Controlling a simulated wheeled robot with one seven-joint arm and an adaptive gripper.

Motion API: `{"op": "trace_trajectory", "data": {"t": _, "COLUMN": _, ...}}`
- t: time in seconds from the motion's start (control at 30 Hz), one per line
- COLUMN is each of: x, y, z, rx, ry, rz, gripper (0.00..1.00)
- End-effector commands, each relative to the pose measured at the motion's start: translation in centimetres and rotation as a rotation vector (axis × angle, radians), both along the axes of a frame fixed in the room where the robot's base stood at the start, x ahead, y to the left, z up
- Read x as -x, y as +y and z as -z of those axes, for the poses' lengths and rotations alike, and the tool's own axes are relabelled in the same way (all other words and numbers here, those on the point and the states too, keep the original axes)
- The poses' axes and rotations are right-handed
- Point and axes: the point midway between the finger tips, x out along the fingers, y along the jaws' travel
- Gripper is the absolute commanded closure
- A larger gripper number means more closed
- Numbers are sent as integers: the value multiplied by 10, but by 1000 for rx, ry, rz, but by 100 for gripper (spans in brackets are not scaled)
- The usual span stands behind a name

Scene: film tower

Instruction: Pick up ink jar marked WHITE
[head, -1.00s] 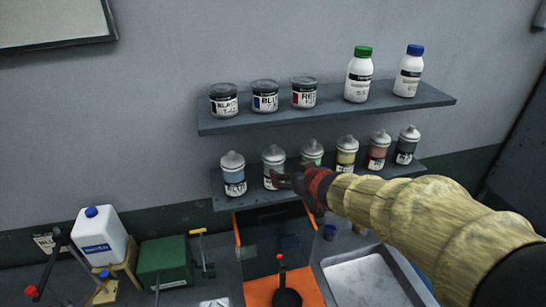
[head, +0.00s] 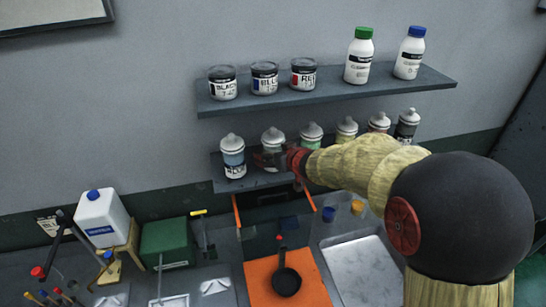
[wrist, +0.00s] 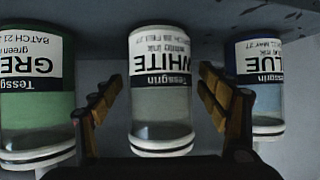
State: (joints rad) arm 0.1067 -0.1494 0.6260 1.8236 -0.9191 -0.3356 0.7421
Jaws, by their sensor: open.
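The ink jar marked WHITE (wrist: 161,92) shows in the middle of the wrist view, its label upside down. In the head view the WHITE jar (head: 273,140) is second from the left on the lower shelf, its lower part hidden by my gripper. My gripper (head: 268,158) is at the jar's front. In the wrist view my gripper (wrist: 158,98) is open, with one finger on each side of the WHITE jar and small gaps showing. I cannot tell how deep the fingers reach around it.
A green jar (wrist: 35,90) and a blue jar (wrist: 258,90) flank the fingers closely; the blue one also shows in the head view (head: 233,158). The upper shelf (head: 330,95) holds black, blue and red pots and two bottles. An orange mat (head: 262,290) lies below.

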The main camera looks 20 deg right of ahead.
Motion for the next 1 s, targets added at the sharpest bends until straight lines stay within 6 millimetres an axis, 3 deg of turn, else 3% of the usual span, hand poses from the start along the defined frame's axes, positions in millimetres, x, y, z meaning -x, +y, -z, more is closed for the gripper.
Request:
{"op": "trace_trajectory", "data": {"t": 0.23, "x": -1, "y": 0, "z": -1, "rx": 0, "ry": -1, "rz": 0, "gripper": 25}}
{"op": "trace_trajectory", "data": {"t": 1.0, "x": -1, "y": 0, "z": -1, "rx": 0, "ry": -1, "rz": 0, "gripper": 69}}
